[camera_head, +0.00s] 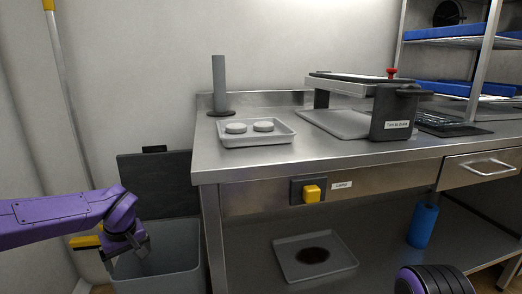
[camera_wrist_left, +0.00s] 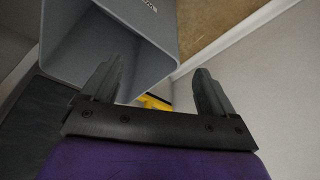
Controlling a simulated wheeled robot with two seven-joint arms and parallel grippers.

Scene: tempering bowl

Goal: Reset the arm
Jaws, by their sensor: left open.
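My left arm comes in from the left in the head view, with its purple forearm level. My left gripper (camera_head: 140,262) points downward at the mouth of a grey bin (camera_head: 185,266), left of the steel counter. In the left wrist view my left gripper (camera_wrist_left: 157,78) has its two dark fingers spread apart with nothing between them. The bin (camera_wrist_left: 160,22) fills the upper part of that view, with its opening beside the left finger. I cannot tell whether the fingertips are inside the bin. My right gripper is not in view.
The steel counter (camera_head: 285,168) bears a tray (camera_head: 254,141) with two white round pieces, a grey upright cylinder (camera_head: 220,86) and a dark-handled press-like device (camera_head: 393,115). A yellow switch (camera_head: 311,193) sits on its front. The lower shelf holds a stained tray (camera_head: 290,268) and a blue cylinder (camera_head: 423,226).

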